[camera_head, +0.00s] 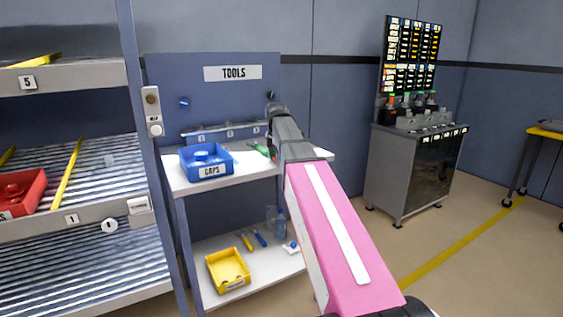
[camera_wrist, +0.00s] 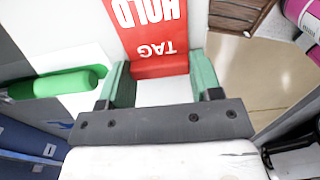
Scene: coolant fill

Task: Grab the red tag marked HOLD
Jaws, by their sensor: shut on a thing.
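The red tag (camera_wrist: 148,25) with white HOLD and TAG lettering, upside down, is at the top of the wrist view. Its lower edge lies between the two green fingers of my gripper (camera_wrist: 160,72), which are shut on it. The tag's far end is cut off by the frame. In the head view my arm reaches over the tool bench (camera_head: 250,178), and the tag and fingertips are hidden there.
A green cylindrical thing (camera_wrist: 65,83) lies left of the fingers. A blue CAPS bin (camera_head: 205,160) stands on the bench's upper shelf, left of my arm. A yellow tray (camera_head: 228,270) sits on the lower shelf. A grey rack (camera_head: 85,215) stands at left.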

